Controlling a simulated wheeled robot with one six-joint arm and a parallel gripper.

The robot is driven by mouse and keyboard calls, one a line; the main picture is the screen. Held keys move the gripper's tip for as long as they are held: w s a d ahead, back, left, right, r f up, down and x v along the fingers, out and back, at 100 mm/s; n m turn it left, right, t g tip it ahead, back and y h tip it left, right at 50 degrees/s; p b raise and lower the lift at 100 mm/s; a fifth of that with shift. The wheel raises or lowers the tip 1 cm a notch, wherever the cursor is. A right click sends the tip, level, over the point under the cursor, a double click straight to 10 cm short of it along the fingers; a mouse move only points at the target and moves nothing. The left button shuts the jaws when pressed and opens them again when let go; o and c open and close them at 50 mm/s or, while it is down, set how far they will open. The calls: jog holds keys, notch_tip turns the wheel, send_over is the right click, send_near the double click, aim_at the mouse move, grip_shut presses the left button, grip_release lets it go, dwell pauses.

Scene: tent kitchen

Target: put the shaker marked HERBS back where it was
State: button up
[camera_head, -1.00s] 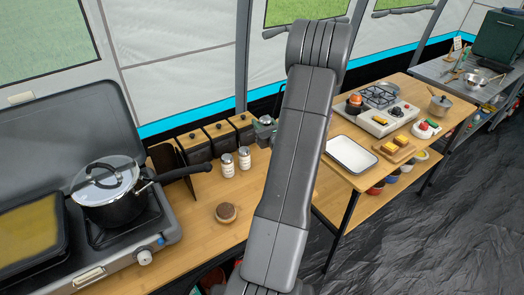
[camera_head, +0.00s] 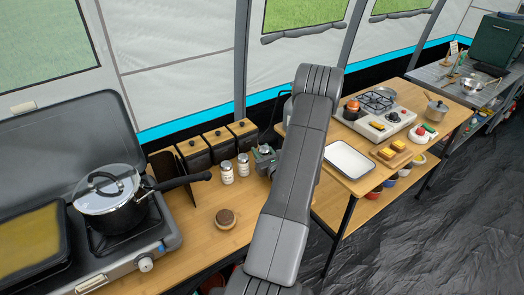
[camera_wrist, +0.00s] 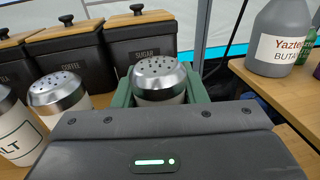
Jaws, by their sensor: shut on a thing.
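My gripper (camera_head: 265,158) is at the right end of the shaker row in the head view. In the wrist view its green fingers (camera_wrist: 160,92) are shut on a shaker with a perforated metal cap (camera_wrist: 160,76). This shaker is upright; its label is hidden, so I cannot read HERBS. Its base is hidden, so I cannot tell whether it touches the counter. Two more shakers stand to its left: a near one (camera_head: 243,166), and a farther one (camera_head: 227,172) whose label ends in "LT" in the wrist view (camera_wrist: 15,135).
Black wooden-lidded canisters (camera_head: 220,142) stand behind the shakers, including COFFEE and SUGAR. A round brown-topped item (camera_head: 225,218) sits in front. A pot (camera_head: 108,200) on the stove has its handle reaching toward the shakers. A grey bottle (camera_wrist: 280,40) stands right, on the other table.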

jog(key=shift+f+b, duration=0.25)
jog(key=shift+b, duration=0.1)
jog(key=o, duration=1)
jog(key=shift+r, duration=0.1)
jog(key=shift+r+p, duration=0.2)
jog(key=shift+p, duration=0.15)
jog(key=b+v, duration=0.3)
jog(key=v, duration=0.7)
jog(key=shift+s+d+f, duration=0.1)
jog(key=shift+s+d, duration=0.1)
jog(key=shift+s, duration=0.15)
jog(key=shift+s+d, duration=0.2)
jog(key=shift+s, duration=0.4)
jog(key=shift+w, duration=0.1)
